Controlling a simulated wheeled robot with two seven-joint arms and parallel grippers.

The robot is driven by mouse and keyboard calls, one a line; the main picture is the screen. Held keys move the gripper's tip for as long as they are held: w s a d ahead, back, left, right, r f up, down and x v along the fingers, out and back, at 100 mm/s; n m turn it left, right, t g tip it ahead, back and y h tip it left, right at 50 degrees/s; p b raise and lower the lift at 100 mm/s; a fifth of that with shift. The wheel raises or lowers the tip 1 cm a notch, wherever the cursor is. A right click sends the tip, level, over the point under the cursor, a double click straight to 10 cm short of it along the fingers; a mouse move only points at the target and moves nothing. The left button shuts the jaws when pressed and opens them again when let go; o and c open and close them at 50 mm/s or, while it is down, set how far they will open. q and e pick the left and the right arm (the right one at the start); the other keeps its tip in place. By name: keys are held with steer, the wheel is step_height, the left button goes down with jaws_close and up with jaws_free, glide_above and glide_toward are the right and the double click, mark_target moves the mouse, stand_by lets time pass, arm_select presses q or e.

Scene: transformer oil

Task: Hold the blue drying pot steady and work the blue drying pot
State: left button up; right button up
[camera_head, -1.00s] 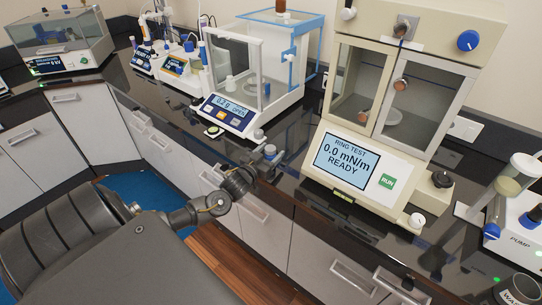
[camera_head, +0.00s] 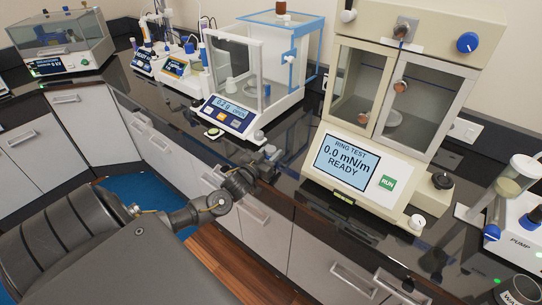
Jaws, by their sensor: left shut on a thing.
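My left gripper (camera_head: 268,160) is small and dark in the middle of the picture, at the front edge of the black bench, in front of the balance (camera_head: 228,113). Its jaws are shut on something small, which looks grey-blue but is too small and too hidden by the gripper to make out. I cannot pick out the blue drying pot with certainty. My right gripper is not in view.
The ring test cabinet (camera_head: 345,168) stands right of my gripper, its screen reading 0.0 mN/m READY. A pump (camera_head: 522,232) stands at the far right. Several instruments stand at the back left. Drawers (camera_head: 264,236) lie below the bench edge.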

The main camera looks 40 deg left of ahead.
mark_target(270, 149)
arm_select(q)
steer(key=shift+r, duration=0.35)
steer(key=r, duration=0.1)
steer(key=r+b, duration=0.1)
steer(key=shift+s+r, duration=0.3)
steer(key=shift+r, duration=0.05)
steer(key=s+r+b, duration=0.2)
steer(key=s+r, duration=0.7)
steer(key=s, duration=0.4)
steer(key=shift+s+d+r+b, duration=0.15)
steer(key=shift+s+r+b, duration=0.05)
steer(key=shift+s+b, duration=0.1)
steer(key=o, duration=0.4)
steer(key=shift+w, duration=0.1)
jaws_close()
